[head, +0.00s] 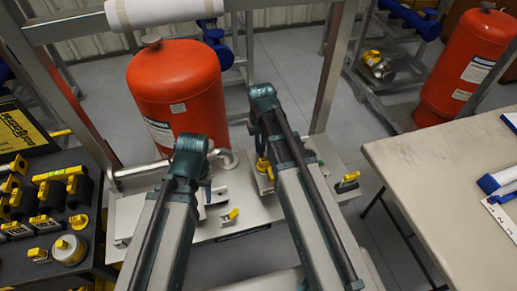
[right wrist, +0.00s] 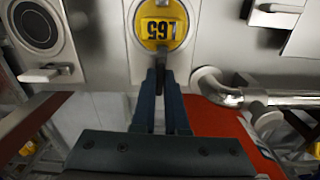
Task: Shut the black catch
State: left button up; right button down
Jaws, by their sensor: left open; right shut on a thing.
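A red tank (head: 178,88) stands behind the arms, with a bent metal pipe (right wrist: 222,90) near my right gripper. A yellow-handled part (head: 229,217) sits on the deck. A dark tool bench (head: 75,195) is at left, a pale table (head: 440,165) at right.

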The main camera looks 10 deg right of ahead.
jog(key=shift+n, duration=0.3)
jog(key=c, duration=0.9)
grip_release()
jog(key=shift+c, duration=0.2)
notch_tip(320, 180, up, 7)
jog(key=p, duration=0.7)
jog(key=shift+r, duration=0.1)
